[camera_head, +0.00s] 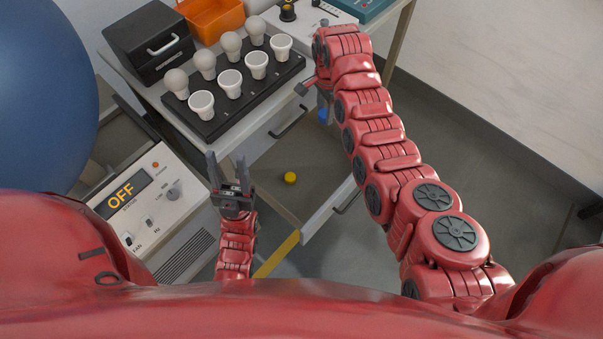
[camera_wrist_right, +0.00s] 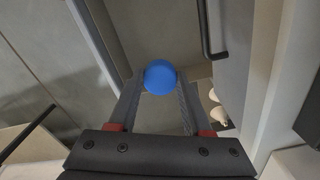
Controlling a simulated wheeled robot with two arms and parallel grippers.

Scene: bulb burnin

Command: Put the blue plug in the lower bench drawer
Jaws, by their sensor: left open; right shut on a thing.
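The blue plug (camera_head: 323,115) shows as a round blue end in the head view and in the right wrist view (camera_wrist_right: 160,77). My right gripper (camera_head: 323,103) is shut on it; in the right wrist view its two fingers (camera_wrist_right: 158,95) press on the plug's sides. It is held above the right side of the open lower bench drawer (camera_head: 262,178); its exact height is unclear. A yellow plug (camera_head: 290,178) lies inside that drawer. My left gripper (camera_head: 232,185) is open and empty, left of the drawer, its fingers pointing toward the bench.
The bench top holds a black socket board (camera_head: 218,122) with several white bulbs, a black box (camera_head: 150,42) and an orange bin (camera_head: 212,16). The upper drawer, with a dark handle (camera_head: 288,122), looks shut. A control unit reading OFF (camera_head: 125,200) stands at left. Floor is clear at right.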

